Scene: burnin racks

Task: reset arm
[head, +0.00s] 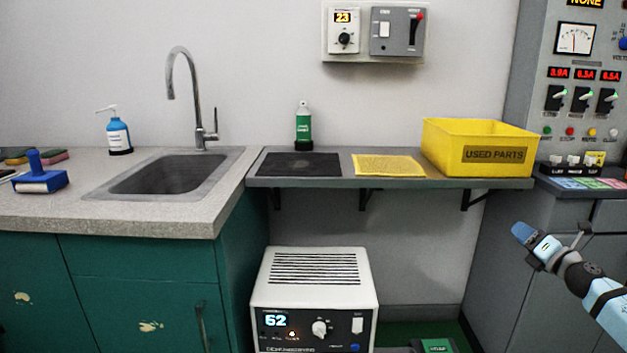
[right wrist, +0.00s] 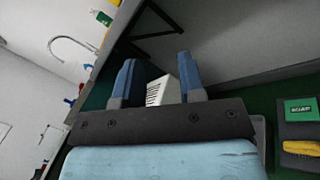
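My right arm comes in from the right edge in the head view, its gripper (head: 524,233) pointing up and to the left in front of the grey cabinet. In the right wrist view its two blue fingers (right wrist: 156,66) are spread apart with nothing held between them. The white vented unit shows behind the gap, farther off. My left gripper is in neither view.
A grey shelf (head: 330,182) holds a dark mat (head: 300,164), yellow cloth (head: 388,166), green bottle (head: 303,128) and yellow used-parts bin (head: 450,150). A sink (head: 165,177) is left, the white unit (head: 312,282) below, a control panel (head: 570,85) right.

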